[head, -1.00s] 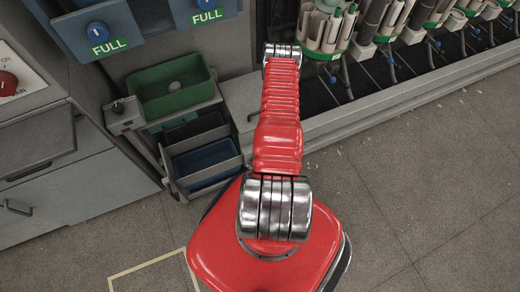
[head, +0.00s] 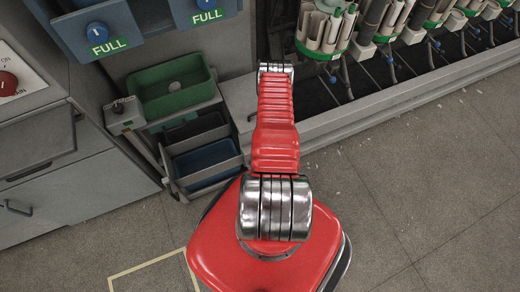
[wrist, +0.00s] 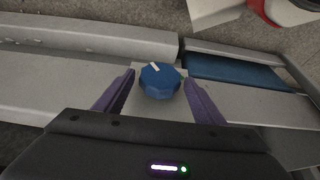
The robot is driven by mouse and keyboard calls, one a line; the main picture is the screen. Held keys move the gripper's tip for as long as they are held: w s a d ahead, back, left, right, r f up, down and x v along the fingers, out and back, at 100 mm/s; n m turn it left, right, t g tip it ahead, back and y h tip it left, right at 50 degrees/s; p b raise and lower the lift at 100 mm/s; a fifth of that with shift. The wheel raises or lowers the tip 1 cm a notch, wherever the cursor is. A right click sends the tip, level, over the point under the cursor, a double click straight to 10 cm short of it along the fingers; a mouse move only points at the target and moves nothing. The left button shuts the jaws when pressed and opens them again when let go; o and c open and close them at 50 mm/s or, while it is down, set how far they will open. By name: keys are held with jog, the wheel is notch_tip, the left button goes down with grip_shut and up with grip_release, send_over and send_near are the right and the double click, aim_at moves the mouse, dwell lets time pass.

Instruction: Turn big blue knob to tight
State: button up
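In the wrist view the big blue knob (wrist: 160,84) is faceted, with a white pointer mark pointing up and slightly left. It sits on a pale plate (wrist: 140,104). My gripper (wrist: 158,78) is open, with one purple finger on each side of the knob. Narrow gaps seem to show between fingers and knob; I cannot tell whether either touches. No tight marking is readable. In the head view my arm hides the gripper and this knob.
In the head view, two blue dials (head: 97,33) (head: 204,4) sit above FULL labels at upper left. A green bin (head: 170,88) and a blue bin (head: 205,160) stand left of my arm. A grey rail (head: 400,107) runs right below the spindles.

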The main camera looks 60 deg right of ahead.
jog(key=c, duration=0.9)
jog(key=shift+s+d+m+t+y, duration=0.15)
jog(key=shift+d+m+t+y, duration=0.2)
jog(key=shift+t+y, duration=0.55)
jog(key=shift+s+d+f+y, duration=0.1)
jog(key=shift+y, duration=0.5)
jog(key=shift+t+y, duration=0.3)
jog(key=shift+s+d+f+m+t+y, duration=0.1)
jog(key=shift+d+m+t+y, duration=0.1)
jog(key=shift+t+y, duration=0.2)
jog(key=shift+s+d+f+m+t+y, duration=0.15)
jog(key=shift+t+y, duration=0.15)
jog(key=shift+y, duration=0.6)
jog(key=shift+d+t+y, duration=0.15)
jog(key=shift+t+y, duration=0.25)
jog(key=shift+t, duration=0.1)
